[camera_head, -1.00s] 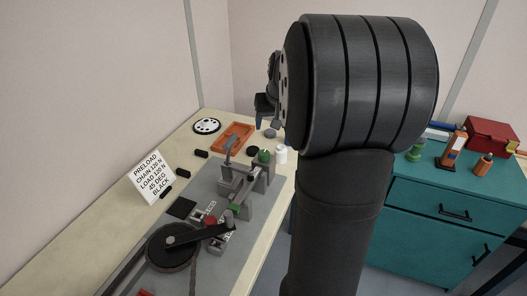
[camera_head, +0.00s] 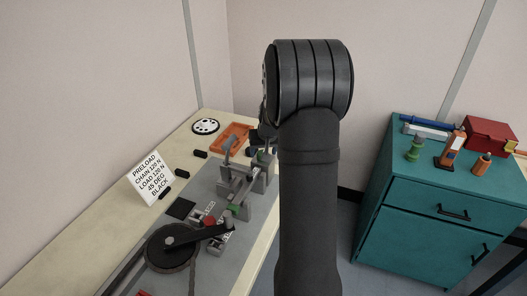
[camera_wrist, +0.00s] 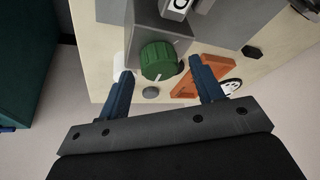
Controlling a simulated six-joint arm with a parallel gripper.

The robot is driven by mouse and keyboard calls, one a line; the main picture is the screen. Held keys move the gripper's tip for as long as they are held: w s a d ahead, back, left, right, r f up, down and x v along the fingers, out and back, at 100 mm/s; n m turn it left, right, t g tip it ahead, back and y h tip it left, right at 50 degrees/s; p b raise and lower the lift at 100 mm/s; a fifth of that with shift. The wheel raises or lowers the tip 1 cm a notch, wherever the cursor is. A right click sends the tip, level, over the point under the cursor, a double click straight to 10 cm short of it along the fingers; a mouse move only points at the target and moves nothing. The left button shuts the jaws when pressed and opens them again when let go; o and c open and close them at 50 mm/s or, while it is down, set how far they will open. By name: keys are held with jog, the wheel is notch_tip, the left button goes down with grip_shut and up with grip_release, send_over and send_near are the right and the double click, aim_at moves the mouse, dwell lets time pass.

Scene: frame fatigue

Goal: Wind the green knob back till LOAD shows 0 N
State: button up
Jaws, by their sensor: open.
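The green knob (camera_wrist: 158,61) is a ribbed round knob with a pale mark line, on a grey block of the rig, in the wrist view. My gripper (camera_wrist: 166,82) is open, its two blue fingers pointing toward the knob, one to each side of it in the picture; I cannot tell whether they reach it. A small readout (camera_wrist: 178,8) shows partly at the top of the wrist view, cut off, seeming to show 0. In the head view my arm mostly covers the knob, and small readouts (camera_head: 209,219) on the rig are too small to read.
An orange tray (camera_head: 236,132) and a slotted disc (camera_head: 206,126) lie behind the rig. A white sign (camera_head: 151,178) stands at left, listing preload, chain 120 N and load 120 N. A black wheel (camera_head: 165,256) is at the front. A teal cabinet (camera_head: 411,222) stands at right.

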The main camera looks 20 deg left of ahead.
jog(key=shift+w+f, duration=0.1)
jog(key=shift+f, duration=0.15)
jog(key=c, duration=1)
jog(key=shift+n+g+y, duration=0.5)
jog(key=shift+n+g, duration=0.2)
jog(key=shift+n, duration=1.5)
